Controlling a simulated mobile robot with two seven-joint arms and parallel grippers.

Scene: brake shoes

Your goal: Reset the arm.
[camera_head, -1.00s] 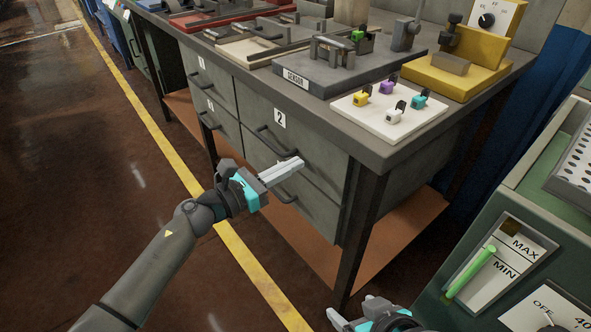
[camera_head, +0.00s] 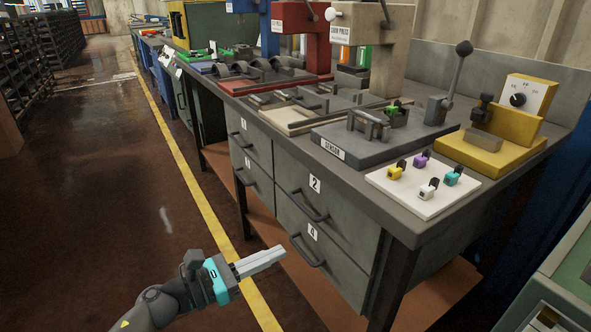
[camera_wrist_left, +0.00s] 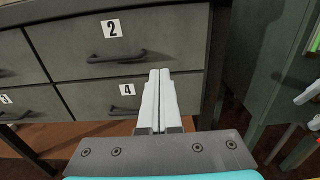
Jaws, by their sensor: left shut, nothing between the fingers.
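My left gripper (camera_head: 262,261) comes in from the lower left in the head view. Its two pale fingers lie together, shut and empty, pointing right in front of the drawers. In the left wrist view the shut fingers (camera_wrist_left: 158,100) point ahead toward drawer 4 (camera_wrist_left: 95,97), with drawer 2 (camera_wrist_left: 125,45) above it. I cannot tell the gap between fingertips and drawer front. My right gripper is outside the head view. A pale piece at the right edge of the wrist view cannot be made out.
The workbench (camera_head: 405,222) carries a sensor fixture (camera_head: 365,145), a white board (camera_head: 420,198) with several coloured parts, a yellow stand (camera_head: 490,150) and presses behind. Drawer handles (camera_head: 305,208) stick out. A green cabinet (camera_head: 560,275) stands at lower right. The floor on the left is clear.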

